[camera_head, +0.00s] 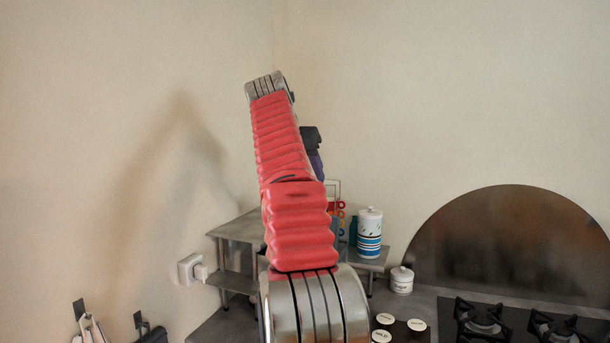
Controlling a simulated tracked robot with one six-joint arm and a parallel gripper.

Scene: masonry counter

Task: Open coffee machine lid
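I cannot make out a coffee machine or its lid in the head view. My red ribbed arm with silver joints rises through the middle and covers part of the counter and shelf behind it. My gripper does not show, so I cannot tell whether it is open or shut. A dark and purple shape (313,150) sticks out just right of the arm, and I cannot tell what it is.
A small metal shelf (236,229) stands in the corner, partly behind my arm. A blue-striped canister (369,236) is on its right side. A white lidded pot (401,280) and a black gas hob (500,327) are at right. A plugged socket (190,268) is on the left wall.

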